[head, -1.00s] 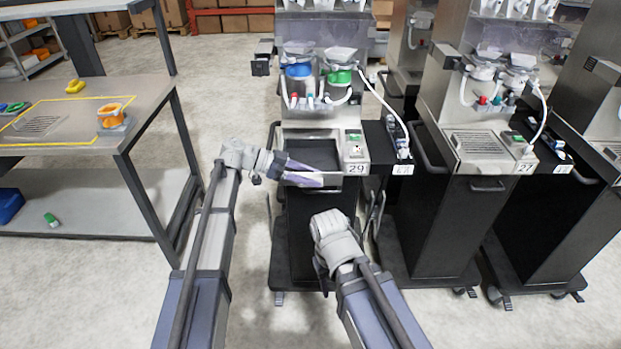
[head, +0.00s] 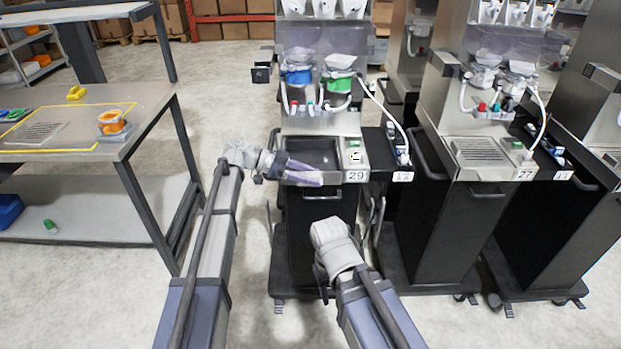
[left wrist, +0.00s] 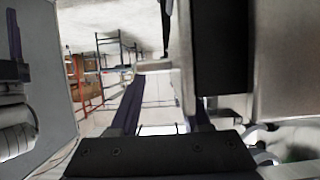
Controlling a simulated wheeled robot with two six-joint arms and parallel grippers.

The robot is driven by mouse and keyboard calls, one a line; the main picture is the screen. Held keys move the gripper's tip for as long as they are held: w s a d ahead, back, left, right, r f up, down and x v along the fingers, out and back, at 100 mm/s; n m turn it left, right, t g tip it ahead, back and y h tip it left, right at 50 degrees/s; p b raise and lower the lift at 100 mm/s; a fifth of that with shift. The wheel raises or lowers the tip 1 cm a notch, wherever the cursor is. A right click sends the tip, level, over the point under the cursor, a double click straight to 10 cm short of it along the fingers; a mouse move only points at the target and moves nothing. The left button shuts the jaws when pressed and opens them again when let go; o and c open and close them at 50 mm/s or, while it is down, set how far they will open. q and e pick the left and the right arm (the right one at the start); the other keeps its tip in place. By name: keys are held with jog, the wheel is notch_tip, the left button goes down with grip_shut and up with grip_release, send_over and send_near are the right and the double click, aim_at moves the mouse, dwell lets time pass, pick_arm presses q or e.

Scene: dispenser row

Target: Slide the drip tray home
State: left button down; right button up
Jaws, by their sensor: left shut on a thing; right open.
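The drip tray (head: 312,151) is a dark, open shallow tray in the front of dispenser 29 (head: 352,158), in the head view. My left gripper (head: 318,178) comes in from the left at its front edge. It is shut on the tray's front, though the fingers hide the exact grip. In the left wrist view the fingers (left wrist: 165,108) reach ahead to a pale metal part; I cannot clearly make out the tray there. My right gripper (head: 324,290) is low in front of the black cabinet, apart from it and open; its fingers are mostly hidden behind its wrist.
A slatted grate (head: 36,133) and an orange-banded container (head: 112,123) stand on the workbench (head: 150,97) at left. Dispenser 27 (head: 470,172) stands to the right, with a dark side shelf (head: 384,150) between. Floor between bench and dispenser 29 is clear.

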pick_arm(q)
jog(key=shift+w, duration=0.65)
jog(key=shift+c, duration=1.4)
grip_release()
jog(key=p+v, duration=0.3)
jog(key=v, duration=0.4)
jog(key=shift+a, duration=0.4)
jog(key=shift+r, duration=0.15)
